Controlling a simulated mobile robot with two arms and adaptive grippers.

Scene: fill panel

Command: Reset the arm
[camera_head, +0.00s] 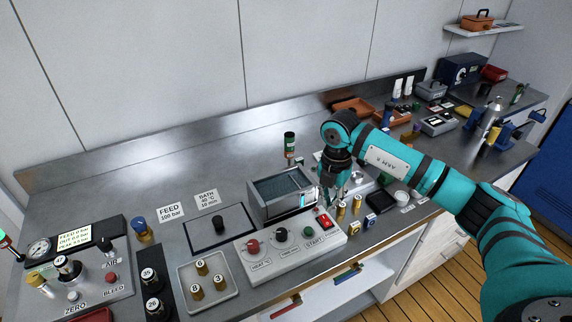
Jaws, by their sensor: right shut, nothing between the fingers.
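My right arm (405,165), teal and black, reaches in from the right over the metal bench. My right gripper (326,198) points down, shut and empty, just above the right end of the white control box, close to its red lit switch (324,221). Whether the fingertips touch the box, I cannot tell. The control box (256,269) has a red knob, a black knob and a green START button. The open bath (262,206) stands just behind the box, left of the gripper.
A black lid plate (221,229) lies left of the bath. A tray (223,292) with brass pieces sits in front. A feed panel (112,283) with gauge and valves is at left. Small brass cylinders (356,205) stand right of the gripper.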

